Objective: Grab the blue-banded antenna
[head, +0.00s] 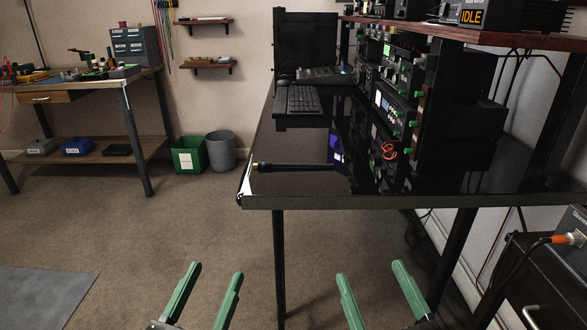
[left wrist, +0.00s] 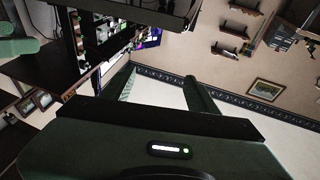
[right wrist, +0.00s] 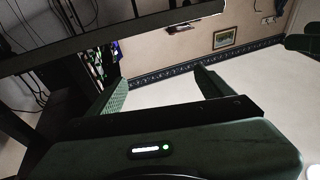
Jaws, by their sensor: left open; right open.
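A thin black rod (head: 295,167), which looks like an antenna, lies flat near the front left of the dark glossy desk (head: 300,187). Its left end shows a small yellowish band; I cannot make out a blue band on it. My left gripper (head: 217,270) is open and empty, low in front of the desk and below its top. My right gripper (head: 370,271) is also open and empty, to the right and below the desk's front edge. Neither gripper touches the rod. In both wrist views the fingers are apart with nothing between them, and I cannot see the rod.
A rack of radio gear (head: 397,95) with green knobs stands on the desk's right. A keyboard (head: 297,99) and monitor (head: 305,40) are at the back. A workbench (head: 90,83) and green bin (head: 188,155) stand far left.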

